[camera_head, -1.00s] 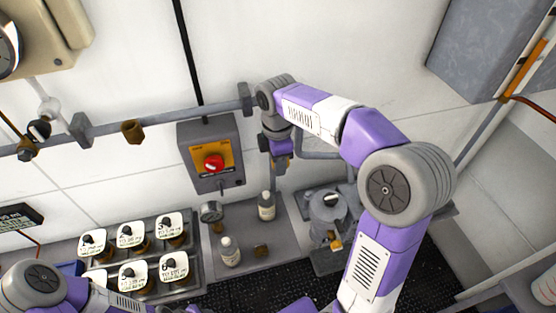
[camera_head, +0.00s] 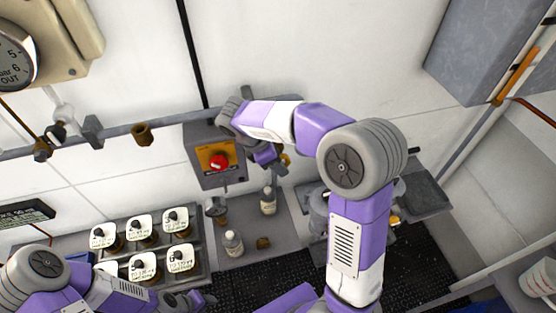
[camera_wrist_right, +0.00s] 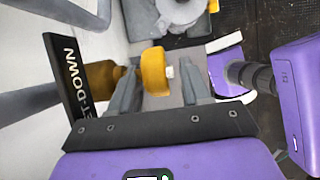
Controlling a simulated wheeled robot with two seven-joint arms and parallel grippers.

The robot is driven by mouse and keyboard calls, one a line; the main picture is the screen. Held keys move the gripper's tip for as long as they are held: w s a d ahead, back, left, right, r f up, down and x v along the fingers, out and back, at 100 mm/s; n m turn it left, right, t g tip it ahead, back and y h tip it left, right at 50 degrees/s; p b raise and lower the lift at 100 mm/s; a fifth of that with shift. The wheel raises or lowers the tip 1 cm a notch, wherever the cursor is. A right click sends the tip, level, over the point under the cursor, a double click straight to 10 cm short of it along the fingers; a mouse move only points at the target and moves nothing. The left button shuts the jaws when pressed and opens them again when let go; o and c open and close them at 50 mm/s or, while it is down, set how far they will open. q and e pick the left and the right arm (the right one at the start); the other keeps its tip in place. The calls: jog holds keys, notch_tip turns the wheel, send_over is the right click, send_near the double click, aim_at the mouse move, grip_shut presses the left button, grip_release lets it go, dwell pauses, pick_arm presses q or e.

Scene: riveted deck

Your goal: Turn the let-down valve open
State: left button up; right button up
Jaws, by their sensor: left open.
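My right gripper (camera_wrist_right: 160,88) is open, with one finger on each side of the yellow handle. Gaps show between the fingers and the handle. In the head view my right gripper is beside the red-button box, largely hidden by its own wrist, and a bit of yellow shows at its right. My left gripper (camera_head: 192,301) is low at the left, away from the valve.
The red-button box (camera_head: 218,160) is on the wall close to my right wrist. A grey pipe (camera_head: 110,133) runs along the wall. Bottles (camera_head: 233,243) and a rack of labelled jars (camera_head: 205,262) stand below. A grey cabinet (camera_head: 485,45) hangs at upper right.

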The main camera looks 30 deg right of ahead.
jog(key=shift+o, duration=0.2)
jog(key=shift+r, duration=0.15)
jog(key=v, duration=0.7)
jog(key=shift+p, duration=0.35)
jog(key=shift+a, duration=0.1)
